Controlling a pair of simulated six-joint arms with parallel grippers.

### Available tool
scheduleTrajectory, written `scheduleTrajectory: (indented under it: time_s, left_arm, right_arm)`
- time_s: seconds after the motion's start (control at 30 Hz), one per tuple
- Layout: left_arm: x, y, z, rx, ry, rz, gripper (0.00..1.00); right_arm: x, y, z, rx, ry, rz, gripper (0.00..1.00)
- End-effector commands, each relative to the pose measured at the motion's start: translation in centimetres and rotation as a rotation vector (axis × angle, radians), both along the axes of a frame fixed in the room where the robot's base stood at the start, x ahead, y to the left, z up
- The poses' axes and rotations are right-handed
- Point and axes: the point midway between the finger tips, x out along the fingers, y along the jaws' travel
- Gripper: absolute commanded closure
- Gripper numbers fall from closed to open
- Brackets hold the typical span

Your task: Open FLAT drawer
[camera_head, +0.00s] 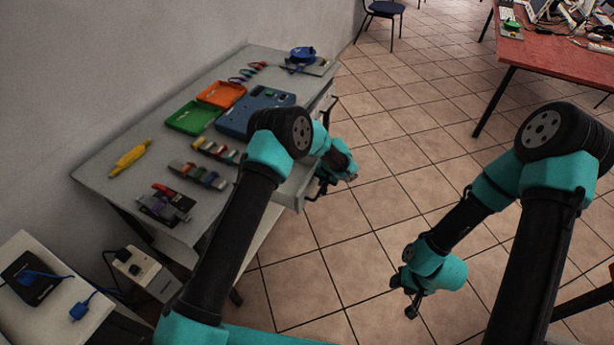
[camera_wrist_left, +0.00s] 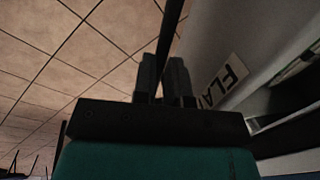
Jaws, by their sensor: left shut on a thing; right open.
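The FLAT drawer (camera_head: 294,188) is under the edge of the grey workbench and appears to stand out a little from it. In the head view, my left arm partly hides the drawer. My right gripper (camera_head: 412,299) is open and empty over the tiled floor, well apart from the bench.
The workbench (camera_head: 110,190) holds a green tray (camera_head: 193,117), an orange tray (camera_head: 221,94), a blue case (camera_head: 262,97), a yellow tool (camera_head: 130,158) and small coloured parts. A red table (camera_head: 555,52) with clutter stands at the back right. Tiled floor is clear between them.

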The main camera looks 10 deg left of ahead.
Motion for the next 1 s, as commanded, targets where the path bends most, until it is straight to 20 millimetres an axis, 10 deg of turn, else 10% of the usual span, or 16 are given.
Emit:
scheduleTrajectory:
  time_s: [0.4, 0.9, 1.0]
  left_arm:
    - [-2.3, -7.6, 0.1, 0.000, -0.001, -0.001, 1.00]
    - [-2.5, -8.5, 0.1, 0.000, -0.001, 0.001, 1.00]
    - [-2.5, -8.5, 0.1, 0.000, -0.001, 0.001, 0.80]
  right_arm:
    - [0.0, 0.0, 0.0, 0.000, 0.000, 0.000, 0.57]
    - [0.0, 0.0, 0.0, 0.000, 0.000, 0.000, 0.57]
    - [0.0, 0.0, 0.0, 0.000, 0.000, 0.000, 0.57]
